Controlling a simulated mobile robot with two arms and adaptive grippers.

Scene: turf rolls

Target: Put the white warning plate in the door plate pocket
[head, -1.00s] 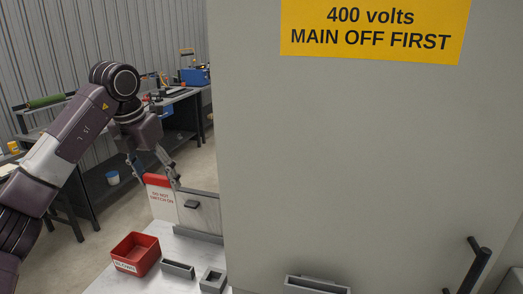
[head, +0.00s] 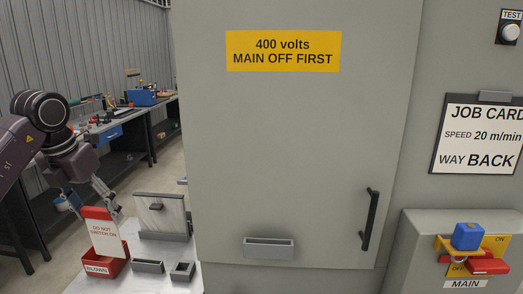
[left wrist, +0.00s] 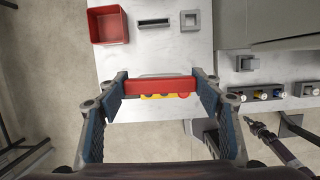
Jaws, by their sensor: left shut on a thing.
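My left gripper (head: 107,206) is shut on the red top edge of the white warning plate (head: 104,238), marked "DO NOT SWITCH ON". The plate hangs almost upright in front of the red bin. In the left wrist view the gripper (left wrist: 160,88) has its fingers at both ends of the red edge (left wrist: 158,86). The door plate pocket (head: 269,249) is a grey open-topped holder low on the cabinet door, to the right of the plate and apart from it. A dark arm end, probably my right gripper (left wrist: 250,122), shows small at the right of the left wrist view.
The red bin (head: 119,262) and two grey holders (head: 148,267) (head: 183,271) stand on the pale bench. A grey upright panel (head: 160,214) stands behind them. The door handle (head: 370,220) sticks out right of the pocket. The switch box (head: 440,225) stands farther right.

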